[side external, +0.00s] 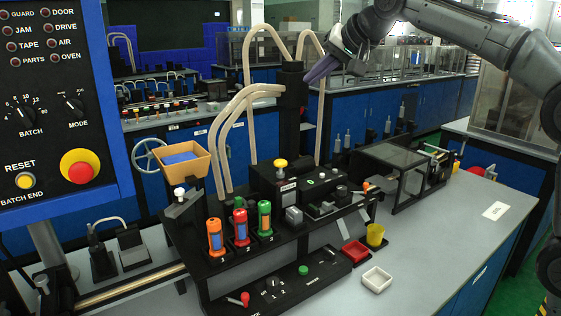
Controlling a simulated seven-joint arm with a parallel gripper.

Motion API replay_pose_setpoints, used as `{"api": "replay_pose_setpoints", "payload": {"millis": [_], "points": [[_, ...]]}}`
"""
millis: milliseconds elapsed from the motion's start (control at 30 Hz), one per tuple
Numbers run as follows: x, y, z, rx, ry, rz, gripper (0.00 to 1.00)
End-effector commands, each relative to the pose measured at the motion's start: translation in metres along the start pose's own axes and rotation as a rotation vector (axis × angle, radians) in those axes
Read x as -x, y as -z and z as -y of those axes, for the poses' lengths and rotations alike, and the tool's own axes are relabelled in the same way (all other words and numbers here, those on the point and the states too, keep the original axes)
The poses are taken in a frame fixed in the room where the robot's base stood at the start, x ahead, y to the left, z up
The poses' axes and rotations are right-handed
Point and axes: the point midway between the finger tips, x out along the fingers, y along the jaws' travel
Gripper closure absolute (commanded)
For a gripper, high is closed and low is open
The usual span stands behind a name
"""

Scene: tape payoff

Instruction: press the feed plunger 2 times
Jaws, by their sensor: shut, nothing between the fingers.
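My gripper (309,78) is at the upper middle in the side external view, with its purple-grey fingers shut and empty. They point down and left, close to the top of a black column in the picture. A yellow-capped plunger (280,164) stands upright on a black box (290,185), below and left of my gripper. A white-capped plunger (179,192) stands farther left, below an orange hopper. I cannot read which one is labelled as the feed plunger. My gripper is well apart from both caps.
The black column (291,120) and pale curved tubes (231,112) rise around the black box. Orange, red and green cylinders (240,222) stand in front. A red tray (355,252), white tray (377,279) and yellow cup (375,235) sit at the right front.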

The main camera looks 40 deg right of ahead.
Motion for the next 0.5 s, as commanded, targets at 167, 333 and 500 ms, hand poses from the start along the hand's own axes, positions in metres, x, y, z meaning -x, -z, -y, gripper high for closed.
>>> {"api": "replay_pose_setpoints", "payload": {"millis": [167,333,500], "points": [[-0.064,0.006,0.007,-0.009,-0.007,0.018,1.0],[-0.116,-0.003,0.0,-0.008,-0.033,0.053,1.0],[-0.141,-0.015,-0.01,-0.008,-0.061,0.085,1.0]]}}
